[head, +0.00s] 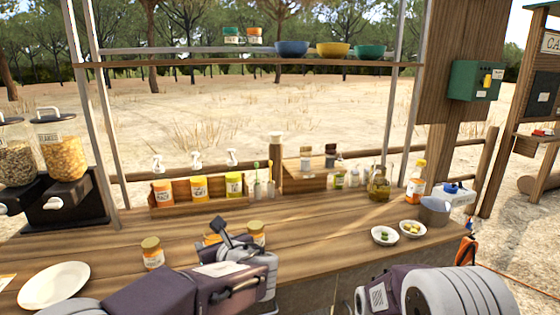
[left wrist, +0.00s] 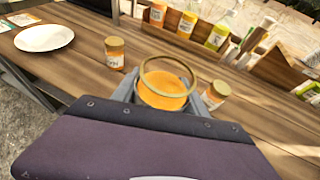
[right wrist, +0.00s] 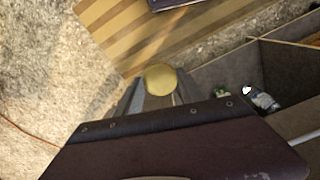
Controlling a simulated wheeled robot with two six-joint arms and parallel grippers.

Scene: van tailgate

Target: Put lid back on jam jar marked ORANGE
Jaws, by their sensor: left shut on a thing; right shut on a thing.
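In the left wrist view my left gripper (left wrist: 165,95) is shut around an open jar of orange jam (left wrist: 163,99). Its rim is bare and its label is hidden. In the head view the left gripper (head: 228,240) is over the counter, with the held jar mostly hidden behind it. In the right wrist view my right gripper (right wrist: 160,92) is shut on a round gold lid (right wrist: 161,79). That lid is low, beside the counter's front edge, and cannot be seen in the head view. Two lidded jars stand near the held jar, one left (head: 152,253) and one right (head: 257,232).
A white plate (head: 54,285) lies at the counter's left. A wooden rack (head: 199,195) of jars stands at the back. Two small bowls, one (head: 384,236) and another (head: 412,229), sit at the right. The counter's middle right (head: 320,235) is clear.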

